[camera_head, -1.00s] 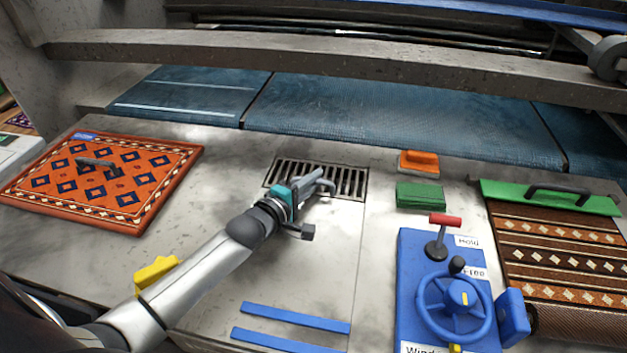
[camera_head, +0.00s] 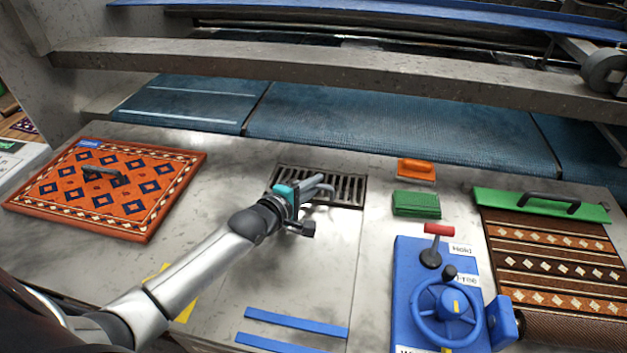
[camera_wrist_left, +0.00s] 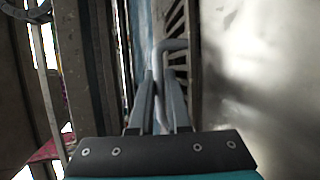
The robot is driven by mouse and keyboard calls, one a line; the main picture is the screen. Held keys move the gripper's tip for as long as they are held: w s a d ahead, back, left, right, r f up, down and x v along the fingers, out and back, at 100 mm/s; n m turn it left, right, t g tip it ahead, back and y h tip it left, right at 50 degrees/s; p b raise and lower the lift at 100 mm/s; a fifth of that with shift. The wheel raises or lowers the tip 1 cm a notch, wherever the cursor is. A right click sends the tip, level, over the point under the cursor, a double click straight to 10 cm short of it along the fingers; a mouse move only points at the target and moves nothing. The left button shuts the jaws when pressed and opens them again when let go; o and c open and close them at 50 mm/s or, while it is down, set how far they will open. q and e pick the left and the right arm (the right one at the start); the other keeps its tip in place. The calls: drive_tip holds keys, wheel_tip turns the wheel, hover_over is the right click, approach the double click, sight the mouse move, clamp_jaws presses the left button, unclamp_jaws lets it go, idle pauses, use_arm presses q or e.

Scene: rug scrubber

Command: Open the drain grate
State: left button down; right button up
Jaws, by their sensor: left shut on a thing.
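The drain grate (camera_head: 350,190) is a dark slotted metal grille set in the grey worktop, near the middle of the head view. It looks flat in its frame. My left gripper (camera_head: 318,187) lies over the grate and hides part of it. In the left wrist view, the fingers (camera_wrist_left: 158,105) are shut on the grate's grey bent handle (camera_wrist_left: 172,45). The grate's slots (camera_wrist_left: 175,65) show just beyond it. My right gripper is not in view.
A patterned orange rug board (camera_head: 105,190) lies at the left. Blue strips (camera_head: 295,322) lie in front. A beam (camera_head: 330,80) crosses behind.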

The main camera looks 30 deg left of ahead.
use_arm(q)
drive_tip(key=w+r+g+p, duration=0.1)
drive_tip(key=p, duration=0.2)
drive_tip(key=w+r+n+g+p, duration=0.1)
drive_tip(key=r+g+p, duration=0.1)
drive_tip(key=p, duration=0.2)
drive_tip(key=w+r+g+p, duration=0.1)
drive_tip(key=r+g+p, duration=0.1)
drive_tip(key=p, duration=0.1)
drive_tip(key=shift+w+a, duration=0.25)
drive_tip(key=shift+a, duration=0.15)
drive_tip(key=shift+w+a+r+n+g+p, duration=0.15)
drive_tip(key=shift+w+r+n+g+p, duration=0.25)
drive_tip(key=shift+w+g+p, duration=0.3)
drive_tip(key=shift+w+r+g+h, duration=0.1)
drive_tip(key=shift+w+g+h, duration=0.15)
drive_tip(key=shift+g+h, duration=0.05)
drive_tip(key=w+a+b, duration=0.2)
drive_tip(key=w+b, duration=0.3)
drive_tip(key=w, duration=0.1)
drive_tip(key=shift+w+r, duration=0.2)
drive_tip(key=shift+w, duration=0.1)
